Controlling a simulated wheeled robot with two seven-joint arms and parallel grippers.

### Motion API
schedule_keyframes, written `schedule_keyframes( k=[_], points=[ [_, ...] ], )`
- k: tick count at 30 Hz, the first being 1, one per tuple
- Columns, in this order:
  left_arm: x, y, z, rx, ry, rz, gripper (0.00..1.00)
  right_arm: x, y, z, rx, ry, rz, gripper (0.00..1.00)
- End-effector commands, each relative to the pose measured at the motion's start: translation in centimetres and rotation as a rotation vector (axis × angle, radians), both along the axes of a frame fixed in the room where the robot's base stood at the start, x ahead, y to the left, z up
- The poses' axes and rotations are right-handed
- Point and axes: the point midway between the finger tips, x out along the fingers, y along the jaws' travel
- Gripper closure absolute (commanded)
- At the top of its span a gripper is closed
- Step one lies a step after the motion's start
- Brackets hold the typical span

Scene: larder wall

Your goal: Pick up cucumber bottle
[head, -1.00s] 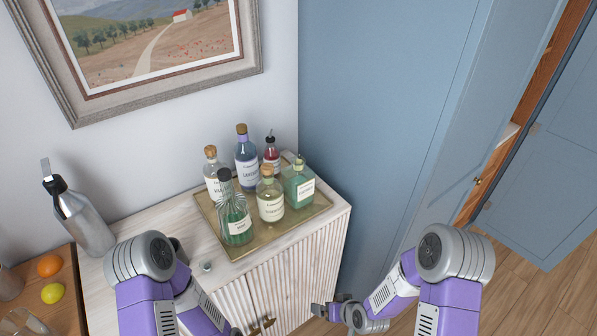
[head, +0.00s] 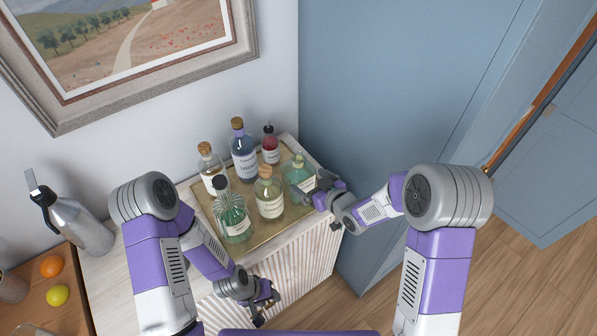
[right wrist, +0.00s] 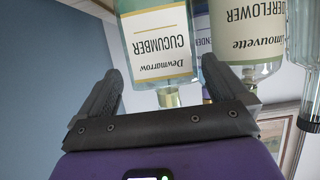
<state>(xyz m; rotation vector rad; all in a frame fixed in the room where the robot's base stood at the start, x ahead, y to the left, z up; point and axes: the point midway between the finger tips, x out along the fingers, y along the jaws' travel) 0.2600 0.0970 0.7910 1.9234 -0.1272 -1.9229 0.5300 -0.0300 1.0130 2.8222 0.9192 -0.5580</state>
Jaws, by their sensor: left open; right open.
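The cucumber bottle (head: 297,169) is squat and green with a pale label, standing at the right side of the tray (head: 262,238). In the right wrist view, upside down, its label reads "Dewmarrow Cucumber" (right wrist: 158,48). My right gripper (head: 315,188) is open close to this bottle's right front and partly covers it. In the wrist view the bottle appears between the two fingers (right wrist: 163,75); I cannot tell whether they touch it. My left gripper (head: 264,302) is open and empty, low in front of the cabinet.
The elderflower bottle (head: 269,198) stands left of the cucumber bottle. Several other bottles share the tray, including a lavender one (head: 243,160) and a small red one (head: 270,148). A grey flask (head: 82,234) stands at the left. A blue panel (head: 385,110) rises right of the cabinet.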

Motion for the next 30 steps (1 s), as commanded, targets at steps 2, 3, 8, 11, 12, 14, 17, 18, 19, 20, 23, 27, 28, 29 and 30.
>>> schedule_keyframes(
  k=[2,3,8,11,12,14,17,18,19,20,23,27,28,29,30],
  points=[
    [0.0,0.0,0.1,0.000,0.000,0.000,0.57,0.7,0.6,-0.4,-0.002,0.001,0.001,0.00],
    [0.0,0.0,0.1,0.000,0.000,0.000,0.57,1.0,0.8,-0.5,-0.001,0.000,0.000,0.00],
    [0.0,0.0,0.4,0.000,-0.001,0.000,0.57,2.3,2.0,-1.0,-0.002,0.001,0.003,0.00],
    [0.0,0.0,0.6,0.000,-0.001,0.000,0.57,3.4,2.9,-1.5,-0.002,0.001,0.002,0.00],
    [0.0,0.0,0.6,0.000,-0.001,0.000,0.57,3.8,3.1,-1.7,-0.001,0.000,0.000,0.00],
    [0.0,0.0,0.6,0.000,-0.001,0.000,0.57,4.3,3.4,-1.9,-0.001,-0.001,0.001,0.00],
    [0.1,0.0,0.6,0.000,-0.001,0.000,0.57,4.8,3.8,-2.2,-0.002,0.000,-0.001,0.00],
    [0.1,0.0,0.6,0.000,-0.001,0.000,0.57,4.9,3.8,-2.2,0.000,0.000,-0.001,0.00],
    [0.1,0.0,0.6,0.000,-0.001,0.000,0.57,4.9,3.8,-2.2,-0.001,0.001,-0.001,0.00],
    [0.1,0.0,0.6,0.000,-0.001,0.000,0.57,4.9,3.8,-2.2,-0.001,0.001,-0.001,0.00],
    [0.1,0.0,0.6,0.000,-0.001,0.000,0.57,4.9,3.8,-2.2,-0.001,0.001,-0.001,0.00],
    [0.0,0.0,0.6,0.000,-0.001,0.000,0.57,4.9,3.8,-2.2,-0.001,0.001,-0.001,0.15],
    [0.0,0.0,0.6,0.000,-0.001,0.000,0.57,4.9,3.8,-2.2,-0.001,0.001,-0.001,0.20],
    [0.0,0.0,0.6,0.000,-0.001,0.000,0.57,4.9,3.8,-2.2,-0.001,0.001,-0.001,0.24],
    [0.0,0.0,0.6,0.000,-0.001,0.000,0.57,4.9,3.8,-2.2,-0.001,0.001,-0.001,0.31]
  ],
)
